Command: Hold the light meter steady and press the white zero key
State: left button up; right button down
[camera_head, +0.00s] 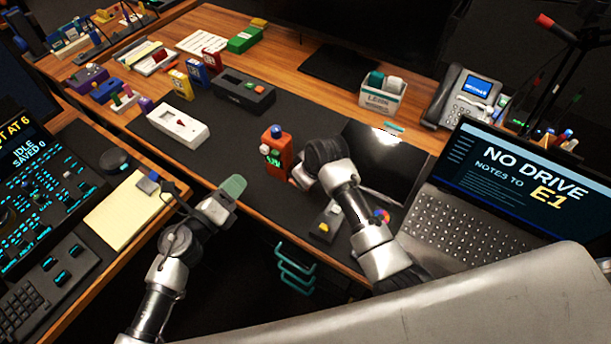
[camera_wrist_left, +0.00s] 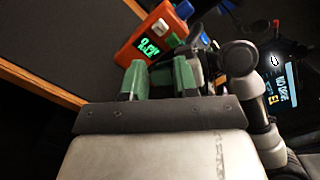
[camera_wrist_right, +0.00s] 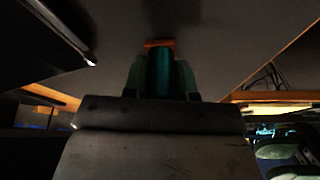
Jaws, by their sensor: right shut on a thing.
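The light meter (camera_head: 276,160) is an orange handheld box with a blue dome on top and a lit green display. It stands upright on the dark desk mat. My left gripper (camera_head: 234,186) is apart from the meter, in front and left. Its green fingers (camera_wrist_left: 159,76) show a gap, empty.
A white box (camera_head: 175,127) and a dark box (camera_head: 243,92) lie behind the meter. A small grey block with a yellow button (camera_head: 324,226) lies in front. A laptop (camera_head: 490,195) stands at right, a yellow notepad (camera_head: 125,212) at left. The mat left of the meter is clear.

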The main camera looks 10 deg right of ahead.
pick_arm(q)
grip_shut()
dwell(1.4)
